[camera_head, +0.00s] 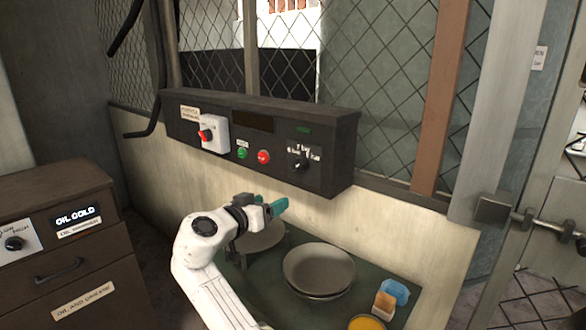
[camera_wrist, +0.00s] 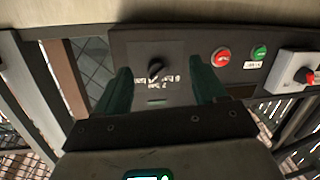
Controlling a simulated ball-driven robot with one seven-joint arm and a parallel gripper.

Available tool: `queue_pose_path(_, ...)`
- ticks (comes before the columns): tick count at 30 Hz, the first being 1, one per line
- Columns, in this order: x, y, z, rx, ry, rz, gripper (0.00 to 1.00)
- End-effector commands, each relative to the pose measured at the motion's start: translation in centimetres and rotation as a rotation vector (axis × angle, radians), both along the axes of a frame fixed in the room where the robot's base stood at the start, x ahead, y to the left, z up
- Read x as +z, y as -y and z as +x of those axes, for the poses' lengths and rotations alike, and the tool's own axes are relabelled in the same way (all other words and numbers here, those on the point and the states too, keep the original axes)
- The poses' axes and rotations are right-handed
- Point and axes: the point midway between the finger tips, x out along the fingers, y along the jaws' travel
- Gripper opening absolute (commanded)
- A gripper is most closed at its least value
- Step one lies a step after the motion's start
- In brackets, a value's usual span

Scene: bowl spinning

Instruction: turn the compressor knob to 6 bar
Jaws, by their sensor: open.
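The compressor knob (camera_head: 299,166) is a small black dial on the right part of the dark control panel (camera_head: 340,128), with small white markings above it. In the wrist view the knob (camera_wrist: 155,68) appears between the two green fingers of my gripper (camera_wrist: 160,80), apart from both. The picture there is turned upside down. The markings are too small to read surely. In the head view my gripper (camera_head: 276,207) is below and left of the knob, in front of the wall. It is open and empty.
The panel also bears a green button (camera_head: 242,153), a red button (camera_head: 263,157) and a red switch on a white box (camera_head: 214,133). Below stand a bowl (camera_head: 318,270), a blue item (camera_head: 396,291) and a yellow one (camera_head: 367,322). A brown cabinet (camera_head: 60,250) is at left.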

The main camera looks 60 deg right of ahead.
Motion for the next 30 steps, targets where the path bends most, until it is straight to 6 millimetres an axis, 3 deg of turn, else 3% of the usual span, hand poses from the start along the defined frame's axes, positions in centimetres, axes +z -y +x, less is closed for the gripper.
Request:
queue_pose_path(1,1.8,0.6,0.4,-0.033,0.020,-0.049,0.70)
queue_pose_path(3,3.6,1.1,0.6,-0.065,0.039,-0.102,0.70)
queue_pose_path(7,5.2,1.6,0.7,-0.092,0.057,-0.151,0.70)
queue_pose_path(11,5.5,2.8,0.5,-0.096,0.058,-0.158,0.70)
queue_pose_path(24,5.5,10.1,-0.7,-0.096,0.058,-0.155,0.70)
queue_pose_path(30,5.3,11.8,-0.9,-0.094,0.057,-0.155,0.70)
